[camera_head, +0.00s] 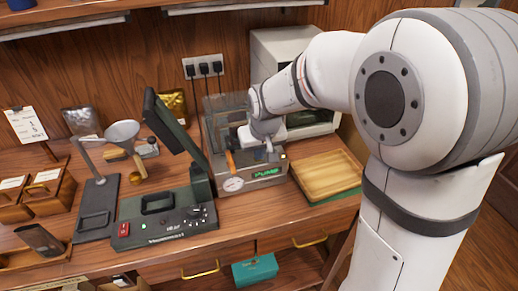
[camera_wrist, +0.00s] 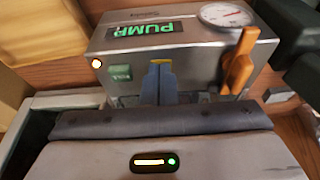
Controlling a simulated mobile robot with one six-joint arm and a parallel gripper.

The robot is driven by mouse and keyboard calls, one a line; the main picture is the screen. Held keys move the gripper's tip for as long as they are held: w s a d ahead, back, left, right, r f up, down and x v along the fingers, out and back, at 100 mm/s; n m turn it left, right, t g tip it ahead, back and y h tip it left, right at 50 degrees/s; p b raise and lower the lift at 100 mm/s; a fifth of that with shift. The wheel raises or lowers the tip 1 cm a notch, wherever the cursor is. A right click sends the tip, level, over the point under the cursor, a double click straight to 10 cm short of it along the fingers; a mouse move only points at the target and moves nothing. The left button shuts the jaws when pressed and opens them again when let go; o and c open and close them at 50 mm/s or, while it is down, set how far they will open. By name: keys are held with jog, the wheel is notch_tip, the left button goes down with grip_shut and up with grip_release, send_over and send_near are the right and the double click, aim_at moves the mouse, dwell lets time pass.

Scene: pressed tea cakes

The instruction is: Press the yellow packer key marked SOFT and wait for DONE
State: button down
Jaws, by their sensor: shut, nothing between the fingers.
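The packer (camera_head: 257,184) is a metal machine with a clear upper housing. Its green display (camera_head: 267,174) reads PUMP; the display also shows in the wrist view (camera_wrist: 146,29). My gripper (camera_head: 272,155) is in front of the packer. In the wrist view my gripper (camera_wrist: 161,66) is shut and empty, its fingertips at the packer's front panel. A thin yellow strip, apparently the yellow key (camera_wrist: 162,61), shows at the fingertips; the rest of it and its marking are hidden. Whether the fingers touch it I cannot tell. A green key (camera_wrist: 121,72) is left of the fingers.
An orange lever (camera_wrist: 238,64) and a round gauge (camera_wrist: 225,15) are right of my fingers in the wrist view. A lit lamp (camera_wrist: 96,64) is at the left. A wooden tray (camera_head: 318,172) and a dark sealer (camera_head: 165,222) flank the packer.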

jog(key=shift+s+f, duration=0.25)
jog(key=shift+f, duration=0.1)
jog(key=shift+w+r+p, duration=0.1)
jog(key=shift+r+p, duration=0.25)
notch_tip(320, 180, up, 5)
jog(key=shift+f+p, duration=0.1)
jog(key=shift+p, duration=0.95)
jog(key=v, duration=0.9)
jog(key=shift+b, duration=0.45)
jog(key=s+d+f+m, duration=0.1)
jog(key=s+d+f, duration=0.2)
jog(key=s+d, duration=0.3)
jog(key=s+d+f+m+h, duration=0.1)
jog(key=s+d+f+m, duration=0.1)
jog(key=s+d, duration=0.5)
jog(key=s+f, duration=0.1)
jog(key=s, duration=0.3)
jog(key=shift+s+d, duration=0.2)
